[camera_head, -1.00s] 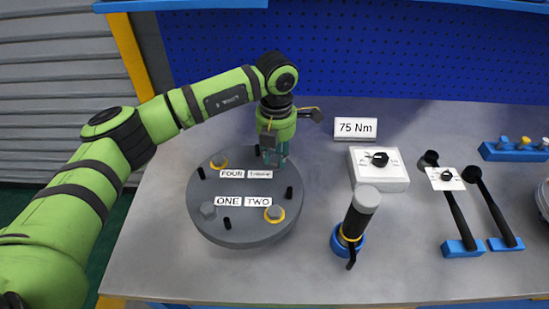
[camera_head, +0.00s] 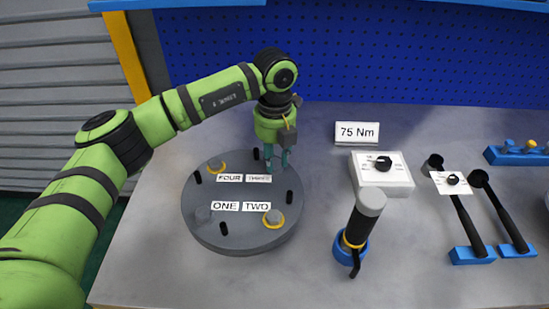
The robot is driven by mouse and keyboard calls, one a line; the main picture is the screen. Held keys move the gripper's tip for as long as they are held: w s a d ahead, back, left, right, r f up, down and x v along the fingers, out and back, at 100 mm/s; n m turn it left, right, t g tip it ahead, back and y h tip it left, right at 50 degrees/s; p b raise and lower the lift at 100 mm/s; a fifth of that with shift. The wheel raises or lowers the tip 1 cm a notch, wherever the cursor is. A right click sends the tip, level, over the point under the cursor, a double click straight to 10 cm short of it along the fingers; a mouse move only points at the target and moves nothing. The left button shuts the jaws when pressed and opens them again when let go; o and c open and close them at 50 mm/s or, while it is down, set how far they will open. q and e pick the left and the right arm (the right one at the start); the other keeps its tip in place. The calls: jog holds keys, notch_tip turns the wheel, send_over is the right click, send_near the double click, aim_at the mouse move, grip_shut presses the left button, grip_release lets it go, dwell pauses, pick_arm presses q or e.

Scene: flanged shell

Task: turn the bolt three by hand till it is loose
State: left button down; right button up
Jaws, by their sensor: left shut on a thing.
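The round grey flange plate (camera_head: 240,235) lies on the bench with labels ONE, TWO, FOUR and THREE. My left gripper (camera_head: 276,163) points down at the back right of the plate, just behind the THREE label (camera_head: 258,179). Its fingers are shut on bolt three, which they hide. Bolt two (camera_head: 273,217) sits in a yellow ring at the front right, and bolt four (camera_head: 215,163) in a yellow ring at the back left. Bolt one (camera_head: 203,214) is at the front left with no yellow ring visible. My right gripper is not in view.
A black tool with a grey cap (camera_head: 366,207) stands in a blue holder right of the plate. Behind it are a white dial box (camera_head: 382,173) and a 75 Nm sign (camera_head: 357,133). Two black wrenches (camera_head: 467,222) rest in blue holders further right. Bench in front is clear.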

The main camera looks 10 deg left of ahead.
aim_at(275, 159)
pick_arm(q)
jog(key=shift+a+f+n, duration=0.1)
jog(key=shift+f+n, duration=0.1)
jog(key=shift+n, duration=0.1)
jog(key=c, duration=1)
grip_release()
jog(key=shift+w, duration=0.1)
jog(key=shift+c, duration=0.2)
jog(key=shift+o, duration=0.4)
jog(key=shift+w+f, duration=0.1)
jog(key=shift+w, duration=0.15)
jog(key=shift+s+r, duration=0.15)
jog(key=shift+r, duration=0.25)
notch_tip(275, 159, up, 11)
jog(key=shift+r, duration=0.15)
